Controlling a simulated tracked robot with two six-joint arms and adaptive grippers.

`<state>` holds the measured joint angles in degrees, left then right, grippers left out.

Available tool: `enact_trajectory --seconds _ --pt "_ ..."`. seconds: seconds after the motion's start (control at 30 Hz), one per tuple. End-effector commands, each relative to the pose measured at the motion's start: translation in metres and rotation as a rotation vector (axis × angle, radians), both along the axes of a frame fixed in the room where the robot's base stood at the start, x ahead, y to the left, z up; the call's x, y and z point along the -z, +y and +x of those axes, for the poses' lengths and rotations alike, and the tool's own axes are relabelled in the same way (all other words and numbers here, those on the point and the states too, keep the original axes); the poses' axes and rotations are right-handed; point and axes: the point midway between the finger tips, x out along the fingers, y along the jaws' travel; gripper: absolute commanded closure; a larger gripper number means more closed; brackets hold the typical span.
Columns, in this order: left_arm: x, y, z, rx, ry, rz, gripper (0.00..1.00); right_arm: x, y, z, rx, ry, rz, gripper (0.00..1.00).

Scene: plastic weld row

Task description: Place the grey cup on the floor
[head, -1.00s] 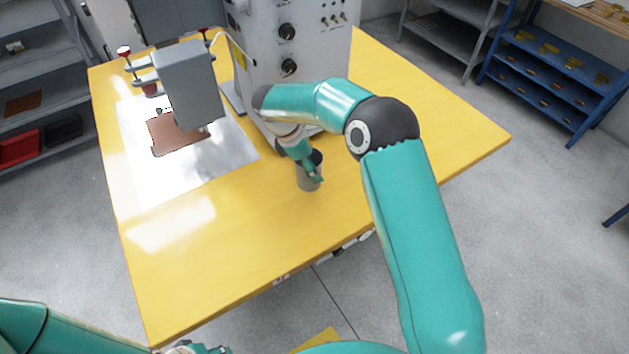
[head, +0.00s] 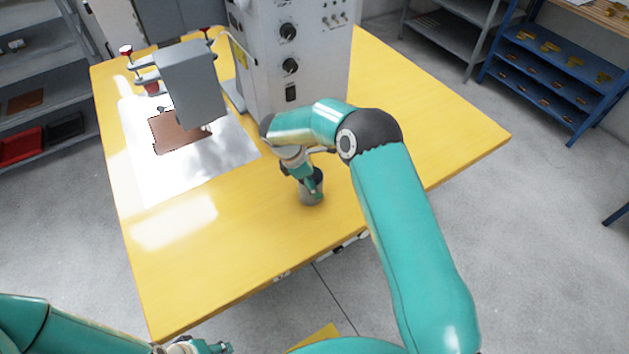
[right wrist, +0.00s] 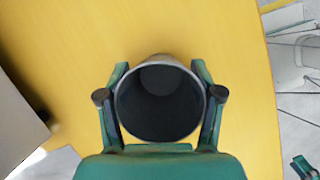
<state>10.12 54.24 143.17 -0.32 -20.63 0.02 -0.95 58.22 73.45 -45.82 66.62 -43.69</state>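The grey cup (head: 312,196) is between the fingers of my right gripper (head: 311,186), over the yellow table near its front edge. In the right wrist view the open mouth of the cup (right wrist: 160,100) faces the camera and looks empty. The fingers of my right gripper (right wrist: 160,98) press against both sides of the cup. I cannot tell whether its base touches the table. My left gripper (head: 208,347) shows only partly at the bottom edge of the head view, and its fingers are unclear. The grey concrete floor (head: 535,240) surrounds the table.
The yellow table (head: 250,235) carries a grey machine (head: 290,75) behind the cup and a metal sheet with a brown piece (head: 178,134) to the left. A blue shelf (head: 550,75) stands at the right back. The floor right of the table is mostly clear.

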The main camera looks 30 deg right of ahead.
Motion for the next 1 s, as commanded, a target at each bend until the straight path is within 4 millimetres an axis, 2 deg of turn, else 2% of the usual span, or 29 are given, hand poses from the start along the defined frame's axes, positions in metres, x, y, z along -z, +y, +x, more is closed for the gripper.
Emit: enact_trajectory --seconds 0.03,0.13,0.17,0.47,0.63,0.77,1.0 --pt "0.000 0.000 0.000 0.000 0.000 0.000 0.60 0.001 0.000 0.000 0.000 0.000 0.000 0.28" --pt "0.000 0.000 0.000 0.000 0.000 0.000 0.60 0.001 0.000 0.000 0.000 0.000 0.000 0.11" --pt "0.000 0.000 0.000 0.000 0.000 0.000 0.60 0.001 0.000 0.000 0.000 0.000 0.000 0.09" --pt "0.000 0.000 0.000 0.000 0.000 0.000 0.60 0.000 0.000 0.000 0.000 0.000 0.000 0.09" --pt "0.001 0.000 0.000 0.000 0.000 0.000 0.60 -0.007 0.003 0.001 -0.001 -0.002 -0.001 0.09" --pt "0.006 0.000 0.000 0.000 0.000 0.000 0.60 -0.025 0.010 0.004 -0.001 -0.005 0.000 0.09" --pt "0.014 0.000 0.000 0.000 0.000 0.000 0.60 -0.070 0.029 0.010 -0.003 -0.005 0.001 0.09"
